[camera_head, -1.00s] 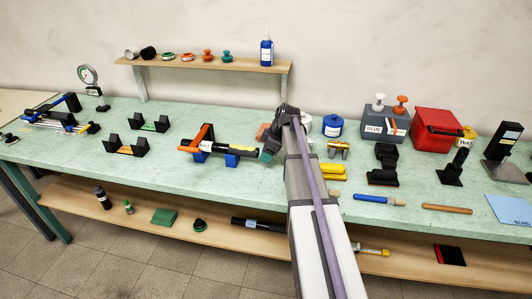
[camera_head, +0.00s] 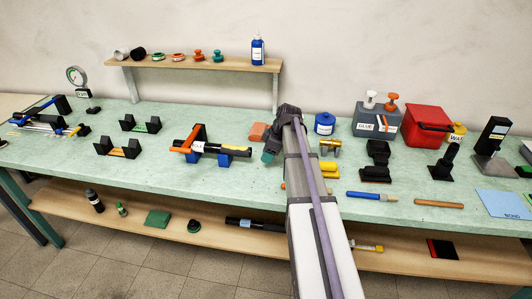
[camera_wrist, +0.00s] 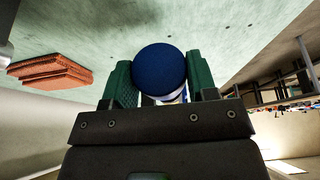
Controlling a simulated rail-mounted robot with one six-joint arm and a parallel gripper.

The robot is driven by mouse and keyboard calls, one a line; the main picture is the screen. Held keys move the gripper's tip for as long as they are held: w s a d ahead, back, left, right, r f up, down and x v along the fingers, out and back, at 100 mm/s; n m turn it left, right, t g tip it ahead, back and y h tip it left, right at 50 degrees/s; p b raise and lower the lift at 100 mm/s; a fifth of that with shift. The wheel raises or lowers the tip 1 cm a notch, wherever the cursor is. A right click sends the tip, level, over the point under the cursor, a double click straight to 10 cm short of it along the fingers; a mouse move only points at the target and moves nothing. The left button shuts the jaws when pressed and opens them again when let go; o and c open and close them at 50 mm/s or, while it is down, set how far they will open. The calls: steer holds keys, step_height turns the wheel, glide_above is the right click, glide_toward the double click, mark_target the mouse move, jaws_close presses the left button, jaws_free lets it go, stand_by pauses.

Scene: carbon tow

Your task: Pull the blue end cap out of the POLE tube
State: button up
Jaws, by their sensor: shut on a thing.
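The black POLE tube (camera_head: 228,149) with a pale label lies in blue supports (camera_head: 225,160) on the bench, under an orange clamp (camera_head: 195,137). Its right end points toward my gripper (camera_head: 268,154), with a small gap between them. In the wrist view my gripper (camera_wrist: 160,85) has its green fingers shut on the round blue end cap (camera_wrist: 160,71). The cap is between the fingers and clear of the tube. In the head view the cap is hidden by the gripper.
A reddish-brown block (camera_head: 258,132) lies behind the gripper and also shows in the wrist view (camera_wrist: 48,71). A blue pot (camera_head: 324,123), brass pieces (camera_head: 330,147) and yellow pieces (camera_head: 329,170) stand right of my arm. Black cradles (camera_head: 118,147) stand left of the tube.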

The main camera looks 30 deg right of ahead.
steer(key=shift+s+d, duration=0.95)
steer(key=shift+d, duration=0.2)
steer(key=shift+s+d, duration=1)
steer(key=shift+d, duration=0.15)
steer(key=shift+s+d, duration=0.95)
steer(key=shift+d, duration=0.2)
